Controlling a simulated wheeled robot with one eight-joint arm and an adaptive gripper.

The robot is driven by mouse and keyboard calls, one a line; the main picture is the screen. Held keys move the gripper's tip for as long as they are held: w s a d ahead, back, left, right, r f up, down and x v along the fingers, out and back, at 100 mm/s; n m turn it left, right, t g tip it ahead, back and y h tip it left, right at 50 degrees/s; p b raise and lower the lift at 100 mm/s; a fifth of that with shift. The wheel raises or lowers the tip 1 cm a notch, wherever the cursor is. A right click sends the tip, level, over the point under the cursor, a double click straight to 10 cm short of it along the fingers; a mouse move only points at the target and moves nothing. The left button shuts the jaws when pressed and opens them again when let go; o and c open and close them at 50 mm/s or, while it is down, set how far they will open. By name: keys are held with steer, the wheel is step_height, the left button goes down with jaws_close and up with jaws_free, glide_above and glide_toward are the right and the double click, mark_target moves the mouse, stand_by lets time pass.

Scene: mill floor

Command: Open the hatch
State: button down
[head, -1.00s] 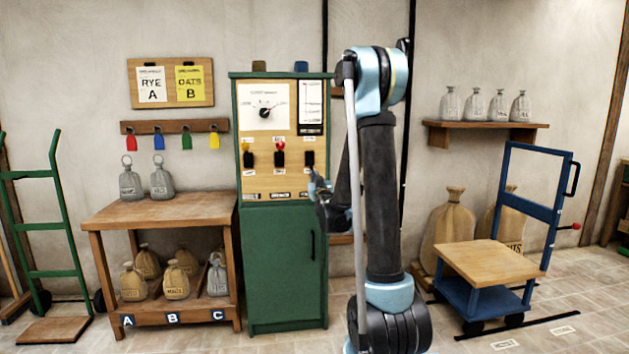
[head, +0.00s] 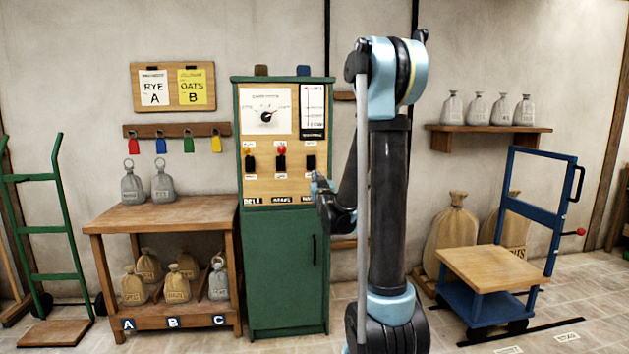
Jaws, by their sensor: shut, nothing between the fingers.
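A green cabinet (head: 286,275) stands against the wall, with a dark vertical handle on its lower front. Its upper wooden panel (head: 266,188) carries a row of levers. The left lever (head: 249,161) has an orange knob and the middle lever (head: 281,159) a red knob, both up. The right lever (head: 310,163) looks dark; its knob is not clear. The label under it is partly hidden by my gripper (head: 315,178). My gripper is shut and empty, at the panel's lower right, just below the right lever. Contact cannot be told. I cannot make out which part is the hatch.
A round dial (head: 265,112) and a vertical scale (head: 312,111) sit above the levers. A wooden table (head: 165,215) with weights and sacks stands left of the cabinet. A blue cart (head: 490,295) stands at the right, and a green hand truck (head: 50,230) at far left.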

steer(key=s, duration=0.2)
steer(key=s+f, duration=0.1)
steer(key=s, duration=0.2)
steer(key=shift+s+d+f, duration=0.15)
steer(key=shift+s+d, duration=0.15)
steer(key=shift+d, duration=0.1)
steer(key=s+d+f+g, duration=0.2)
steer(key=s+f+g, duration=0.3)
steer(key=s, duration=0.8)
steer(key=s+d+f+m+g+h, duration=0.1)
steer(key=s+f+g, duration=0.5)
steer(key=s, duration=0.8)
steer(key=s+d+f+m+g+h, duration=0.1)
steer(key=s+d+f+g, duration=0.3)
steer(key=s+f, duration=0.5)
steer(key=s+g, duration=0.2)
steer(key=s, duration=0.3)
steer(key=shift+f, duration=0.2)
